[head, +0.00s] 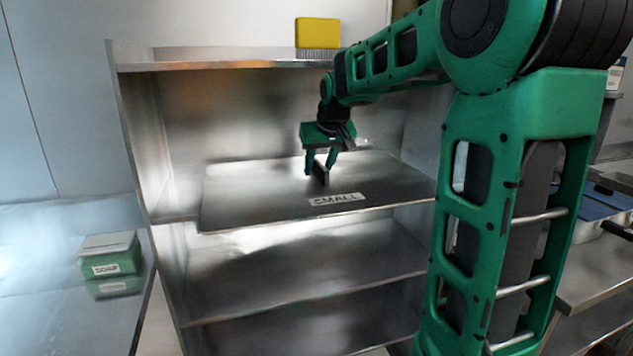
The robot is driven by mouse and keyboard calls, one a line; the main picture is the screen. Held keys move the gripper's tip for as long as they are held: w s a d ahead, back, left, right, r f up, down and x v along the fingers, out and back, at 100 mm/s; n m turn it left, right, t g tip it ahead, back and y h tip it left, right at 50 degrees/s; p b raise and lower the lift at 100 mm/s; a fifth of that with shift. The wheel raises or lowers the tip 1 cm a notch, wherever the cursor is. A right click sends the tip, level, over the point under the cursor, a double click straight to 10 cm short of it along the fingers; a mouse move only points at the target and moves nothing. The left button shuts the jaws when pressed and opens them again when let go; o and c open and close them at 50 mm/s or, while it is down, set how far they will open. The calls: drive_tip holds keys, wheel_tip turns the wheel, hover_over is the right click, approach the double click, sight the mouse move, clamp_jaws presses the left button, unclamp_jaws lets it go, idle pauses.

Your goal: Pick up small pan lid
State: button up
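The small pan lid (250,197) is a flat, rectangular metal sheet with a white "SMALL" label near its front edge. It lies about level on the middle level of the metal shelf unit, its front edge towards me. A dark upright handle (321,176) stands near its middle. My gripper (320,170) reaches down from above, fingers apart, with the handle low between or just in front of them. It looks open. Whether a finger touches the handle is too small to tell.
The metal shelf unit (132,150) has side walls and a top board close above my wrist. A yellow brush (317,33) stands on top. Lower shelves look empty. A green soap box (112,258) sits on the left counter. Blue-topped containers (600,205) stand at right.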

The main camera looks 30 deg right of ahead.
drive_tip(key=shift+c, duration=0.2)
clamp_jaws()
drive_tip(key=shift+r, duration=0.1)
idle(1.1)
